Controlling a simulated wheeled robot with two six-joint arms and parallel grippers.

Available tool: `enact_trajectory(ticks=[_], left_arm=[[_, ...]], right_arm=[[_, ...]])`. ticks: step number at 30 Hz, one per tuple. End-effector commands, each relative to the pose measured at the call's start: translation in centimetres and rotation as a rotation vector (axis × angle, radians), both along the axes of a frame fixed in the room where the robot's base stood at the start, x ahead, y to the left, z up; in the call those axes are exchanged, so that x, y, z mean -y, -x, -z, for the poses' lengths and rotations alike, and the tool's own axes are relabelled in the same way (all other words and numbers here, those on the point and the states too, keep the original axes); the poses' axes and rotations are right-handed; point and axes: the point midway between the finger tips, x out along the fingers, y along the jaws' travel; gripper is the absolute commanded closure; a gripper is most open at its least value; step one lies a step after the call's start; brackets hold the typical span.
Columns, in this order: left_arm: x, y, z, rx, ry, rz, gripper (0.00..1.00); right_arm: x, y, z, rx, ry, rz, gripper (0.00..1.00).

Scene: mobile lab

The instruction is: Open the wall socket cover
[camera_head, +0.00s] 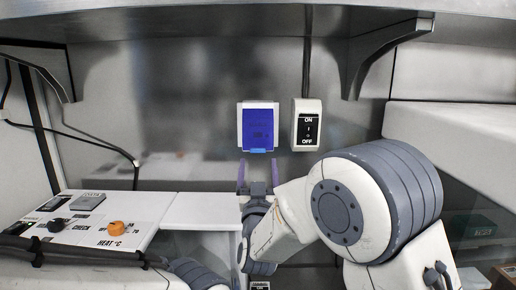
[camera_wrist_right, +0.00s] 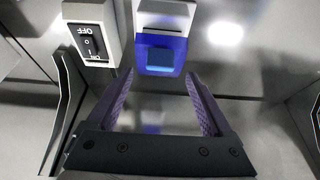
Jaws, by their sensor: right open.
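The wall socket has a blue cover (camera_head: 258,127) in a white frame on the back wall in the head view. The cover appears to lie over the socket face, with a light blue tab at its lower edge. In the wrist view the blue cover (camera_wrist_right: 161,54) shows upside down, beyond my fingers. My right gripper (camera_head: 258,172) is just below the socket, its two purple fingers pointing up, open and empty. In the wrist view the right gripper (camera_wrist_right: 158,80) has its fingertips spread on both sides of the cover's width. I cannot see a finger touching it. My left gripper is not in view.
A white ON/OFF switch (camera_head: 307,125) is on the wall just right of the socket. A metal shelf (camera_head: 200,22) with brackets runs above. A white control panel (camera_head: 105,222) with an orange knob (camera_head: 116,228) is at the left. The wall left of the socket is clear.

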Motion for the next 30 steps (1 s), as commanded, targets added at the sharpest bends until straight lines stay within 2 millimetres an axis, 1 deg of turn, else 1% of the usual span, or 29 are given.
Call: enact_trajectory(ticks=[1, 6, 9, 13, 20, 23, 24, 27, 30], left_arm=[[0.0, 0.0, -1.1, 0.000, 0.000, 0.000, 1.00], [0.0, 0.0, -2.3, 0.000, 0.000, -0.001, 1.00], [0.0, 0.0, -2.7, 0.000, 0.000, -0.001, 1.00], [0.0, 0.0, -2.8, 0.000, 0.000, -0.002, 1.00], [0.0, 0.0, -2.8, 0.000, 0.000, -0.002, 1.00], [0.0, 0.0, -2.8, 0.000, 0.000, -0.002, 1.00], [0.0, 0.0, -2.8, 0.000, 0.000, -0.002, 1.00], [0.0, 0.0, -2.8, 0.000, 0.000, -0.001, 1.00], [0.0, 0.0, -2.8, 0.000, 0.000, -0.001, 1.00]], right_arm=[[0.1, -1.0, -0.9, -0.001, -0.001, 0.002, 0.15], [0.0, -3.4, -1.7, -0.002, 0.000, 0.001, 0.15], [0.0, -4.2, -1.9, -0.002, 0.000, -0.001, 0.15], [0.0, -4.7, -1.9, -0.002, -0.001, -0.001, 0.15], [0.0, -4.7, -1.9, -0.002, 0.000, -0.002, 0.15], [0.0, -4.7, -1.9, -0.002, 0.000, -0.002, 0.49], [0.0, -4.7, -1.9, -0.002, 0.000, -0.002, 0.65], [0.0, -4.7, -1.9, -0.002, -0.001, -0.001, 1.00], [0.0, -4.7, -1.9, -0.002, -0.001, -0.001, 1.00]])
